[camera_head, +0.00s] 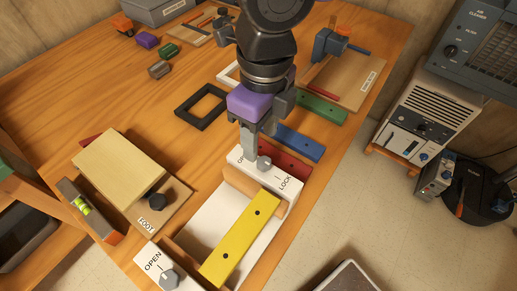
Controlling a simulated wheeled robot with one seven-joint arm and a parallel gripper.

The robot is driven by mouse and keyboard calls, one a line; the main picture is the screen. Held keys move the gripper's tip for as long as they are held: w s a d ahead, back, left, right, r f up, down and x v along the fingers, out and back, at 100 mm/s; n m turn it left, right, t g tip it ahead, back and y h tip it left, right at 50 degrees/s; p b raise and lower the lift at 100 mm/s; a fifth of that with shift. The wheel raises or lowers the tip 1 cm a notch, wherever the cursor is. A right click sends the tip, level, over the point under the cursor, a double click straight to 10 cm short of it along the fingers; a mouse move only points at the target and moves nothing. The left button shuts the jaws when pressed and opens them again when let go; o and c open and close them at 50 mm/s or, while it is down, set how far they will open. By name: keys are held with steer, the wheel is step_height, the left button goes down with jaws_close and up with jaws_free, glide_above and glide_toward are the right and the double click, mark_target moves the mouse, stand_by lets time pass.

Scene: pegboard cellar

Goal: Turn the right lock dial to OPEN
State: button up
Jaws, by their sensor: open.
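The right lock dial (264,163) is a small grey knob on a white panel (240,157) at the far end of a white and wooden fixture. LOCK is printed to the right of the knob; the label to its left is mostly hidden by my gripper. Which mark the knob points to is too small to tell. My gripper (254,153) is open and points down, with its fingertips right at the knob. I cannot tell whether they touch it or straddle it. The left dial (169,278) is a similar grey knob beside the word OPEN, at the bottom edge.
A yellow bar (238,240) with dark holes lies across the fixture. Red (284,164), blue (298,143) and green (320,108) bars lie behind it. A black square frame (187,119) lies to the left. A foot pedal board (180,195) stands left of the fixture.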

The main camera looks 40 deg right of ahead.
mark_target(264, 161)
steer(key=shift+s+d, duration=0.1)
steer(key=shift+d, duration=0.3)
steer(key=shift+f+m, duration=0.15)
steer(key=shift+m, duration=0.15)
step_height(264, 161, down, 7)
steer(key=shift+f+b, duration=0.2)
steer(key=shift+b, duration=0.15)
steer(key=shift+c, duration=0.4)
jaws_close()
